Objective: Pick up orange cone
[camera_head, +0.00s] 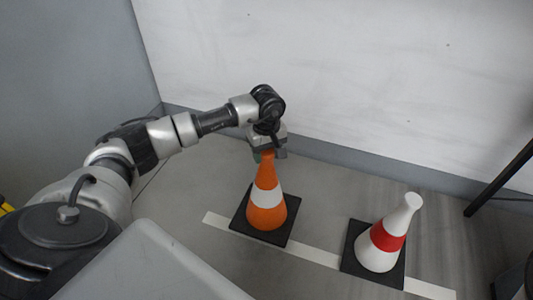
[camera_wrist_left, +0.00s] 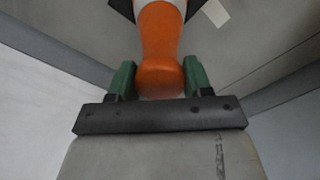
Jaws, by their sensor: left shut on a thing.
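The orange cone (camera_head: 266,206) has a white band and a black square base, and stands upright on the floor over a white stripe. Its orange top also shows in the left wrist view (camera_wrist_left: 160,55), between two green finger pads. My left gripper (camera_head: 267,153) is at the top of the cone from above; in the left wrist view the gripper (camera_wrist_left: 160,80) is shut on the cone's top. The cone's base appears to rest on the floor. My right gripper is not in view.
A white cone (camera_head: 380,245) with a red band and black base stands to the right, apart from the orange one. A white wall (camera_head: 350,80) rises behind. A white floor stripe (camera_head: 315,254) runs under both cones. A dark bar (camera_head: 500,180) is at the right edge.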

